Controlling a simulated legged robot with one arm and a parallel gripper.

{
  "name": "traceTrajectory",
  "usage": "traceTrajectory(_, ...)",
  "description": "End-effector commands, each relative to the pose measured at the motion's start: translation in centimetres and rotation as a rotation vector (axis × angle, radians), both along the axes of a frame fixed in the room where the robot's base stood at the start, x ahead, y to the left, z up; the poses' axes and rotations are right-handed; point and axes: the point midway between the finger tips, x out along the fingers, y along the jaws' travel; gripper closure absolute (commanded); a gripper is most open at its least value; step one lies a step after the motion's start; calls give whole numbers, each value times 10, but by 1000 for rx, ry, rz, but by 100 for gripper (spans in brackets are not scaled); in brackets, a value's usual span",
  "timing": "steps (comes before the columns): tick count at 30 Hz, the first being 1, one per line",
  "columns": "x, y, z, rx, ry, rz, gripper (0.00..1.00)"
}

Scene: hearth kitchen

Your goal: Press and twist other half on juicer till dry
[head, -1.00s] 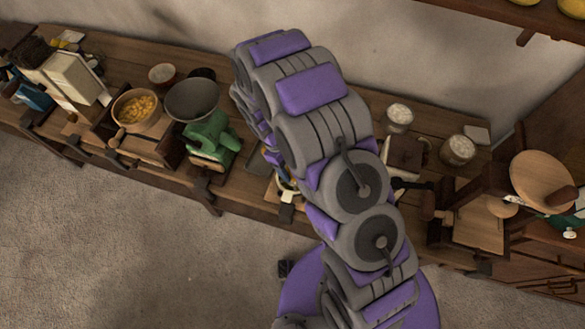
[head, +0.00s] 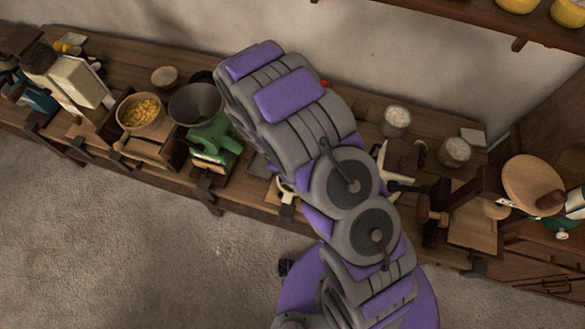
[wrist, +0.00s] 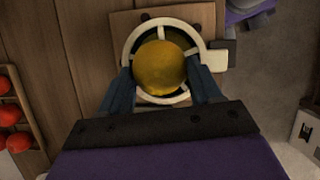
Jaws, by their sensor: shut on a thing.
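The yellow fruit half (wrist: 160,68), rounded side up, is between the two dark blue fingers of my gripper (wrist: 161,76) in the wrist view. My gripper is shut on it. The fruit half sits within the cream ring of the juicer (wrist: 131,42), whose handle sticks out to the right. The reamer under the fruit is hidden, and I cannot see any juice. The juicer stands on a small wooden board (wrist: 190,14). In the head view my arm hides my gripper and most of the juicer area.
Red round fruits (wrist: 8,115) sit in a wooden rack at the left of the wrist view. On the bench stand a green grinder with a grey hopper (head: 210,138), a wooden bowl (head: 140,113) and white-filled tubs (head: 396,121). The floor in front is clear.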

Motion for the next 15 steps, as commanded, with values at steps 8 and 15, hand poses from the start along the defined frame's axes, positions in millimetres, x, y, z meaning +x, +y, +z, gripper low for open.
traceTrajectory(8, 0, 0, -1, 1, -2, -24, 85)
traceTrajectory(15, -1, 1, -6, 2, -1, -381, 85)
